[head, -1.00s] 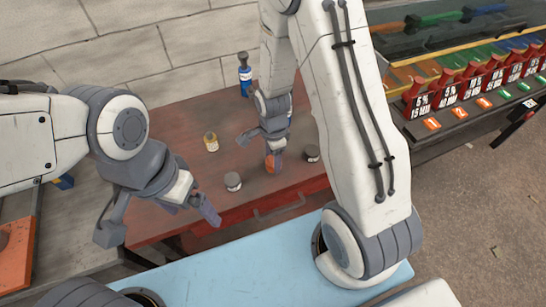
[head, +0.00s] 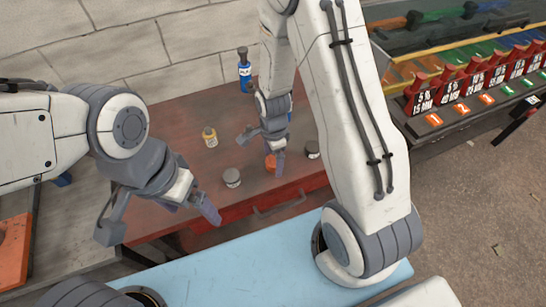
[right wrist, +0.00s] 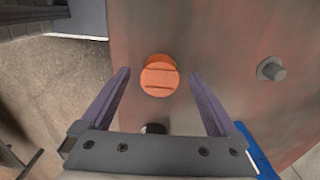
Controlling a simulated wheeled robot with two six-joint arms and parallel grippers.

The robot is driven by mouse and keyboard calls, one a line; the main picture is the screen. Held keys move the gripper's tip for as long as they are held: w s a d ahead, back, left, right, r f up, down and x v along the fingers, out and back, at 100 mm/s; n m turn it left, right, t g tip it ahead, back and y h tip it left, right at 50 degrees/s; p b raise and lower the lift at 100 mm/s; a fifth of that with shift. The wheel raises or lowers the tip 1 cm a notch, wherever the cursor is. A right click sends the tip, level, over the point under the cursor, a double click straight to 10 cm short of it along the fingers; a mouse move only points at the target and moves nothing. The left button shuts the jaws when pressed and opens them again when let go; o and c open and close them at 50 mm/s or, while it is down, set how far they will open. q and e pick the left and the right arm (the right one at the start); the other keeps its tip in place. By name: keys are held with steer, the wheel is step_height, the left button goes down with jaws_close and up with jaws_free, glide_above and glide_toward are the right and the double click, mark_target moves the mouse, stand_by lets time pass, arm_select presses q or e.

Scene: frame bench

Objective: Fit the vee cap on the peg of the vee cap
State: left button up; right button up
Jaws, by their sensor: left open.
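A round orange cap (right wrist: 160,76) with two straight grooves across its top lies on the red bench. It also shows in the head view (head: 270,163), partly covered by my right gripper (head: 262,148). In the right wrist view my right gripper (right wrist: 160,88) is open, its fingers on either side of the cap and apart from it. A grey peg-like stub on a round base (right wrist: 271,69) stands to the right there; I cannot tell whether it is the vee cap's peg. My left gripper (head: 158,217) is open and empty at the bench's front left.
A brick wall (head: 170,40) stands behind. Part of the bench is hidden by my right arm.

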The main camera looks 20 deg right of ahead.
mark_target(273, 161)
steer(key=shift+r, duration=0.1)
step_height(273, 161, up, 10)
steer(key=shift+r, duration=0.15)
stand_by(0.5)
step_height(273, 161, down, 10)
steer(key=shift+f, duration=0.1)
steer(key=shift+r+p, duration=0.35)
stand_by(0.3)
steer(key=shift+f, duration=0.1)
